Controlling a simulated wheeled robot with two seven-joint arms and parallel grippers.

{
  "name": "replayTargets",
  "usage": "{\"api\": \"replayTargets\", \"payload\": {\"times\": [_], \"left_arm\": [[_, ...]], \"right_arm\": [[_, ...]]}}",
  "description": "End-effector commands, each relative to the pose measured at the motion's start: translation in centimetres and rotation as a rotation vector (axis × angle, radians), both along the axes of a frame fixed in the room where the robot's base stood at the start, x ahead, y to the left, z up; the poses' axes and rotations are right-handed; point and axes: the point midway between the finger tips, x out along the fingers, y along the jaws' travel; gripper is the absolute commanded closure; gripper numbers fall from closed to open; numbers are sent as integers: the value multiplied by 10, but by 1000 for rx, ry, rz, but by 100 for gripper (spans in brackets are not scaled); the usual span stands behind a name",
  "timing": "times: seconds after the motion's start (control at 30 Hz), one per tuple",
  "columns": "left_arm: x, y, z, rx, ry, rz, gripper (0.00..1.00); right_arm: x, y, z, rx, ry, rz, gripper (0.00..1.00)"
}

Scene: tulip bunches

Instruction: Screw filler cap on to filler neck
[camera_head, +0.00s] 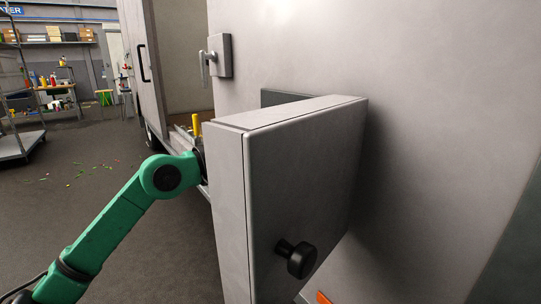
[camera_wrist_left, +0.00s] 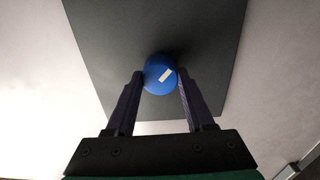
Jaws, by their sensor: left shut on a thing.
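In the left wrist view, a round blue cap (camera_wrist_left: 158,75) with a white mark sits between the two dark fingers of my left gripper (camera_wrist_left: 160,80). The fingers are shut on its sides. The cap is in front of a dark square panel (camera_wrist_left: 110,40); no filler neck shows, and whether the cap touches anything behind it cannot be told. In the head view my green left arm reaches behind an open grey flap (camera_head: 300,170), which hides the gripper and cap. My right gripper is not in view.
The flap stands out from the grey vehicle wall (camera_head: 440,60) and has a black knob (camera_head: 298,260). A dark strip of panel (camera_head: 283,97) shows behind its top edge. A door handle (camera_head: 218,58) is farther left.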

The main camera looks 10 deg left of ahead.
Motion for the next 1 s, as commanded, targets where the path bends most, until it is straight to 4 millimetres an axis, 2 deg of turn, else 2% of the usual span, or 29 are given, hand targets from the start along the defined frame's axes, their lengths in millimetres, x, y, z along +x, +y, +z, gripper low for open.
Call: {"api": "replayTargets", "payload": {"times": [0.27, 0.53, 0.83, 0.87, 0.9, 0.93, 1.0], "left_arm": [[0, 0, -1, 7, -2, 0, 98], [0, 0, -2, 129, -106, 0, 98], [0, 0, 0, 158, -128, 0, 98], [0, 0, 0, 158, -128, 0, 35], [0, 0, 0, 158, -128, 0, 20], [0, 0, 0, 158, -128, 0, 12], [0, 0, 0, 157, -129, 0, 12]], "right_arm": [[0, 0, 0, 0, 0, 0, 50], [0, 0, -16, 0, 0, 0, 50], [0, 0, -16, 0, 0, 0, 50], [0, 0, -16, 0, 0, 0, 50], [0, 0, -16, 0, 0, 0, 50], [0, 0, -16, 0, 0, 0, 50], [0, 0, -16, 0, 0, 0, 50]]}}
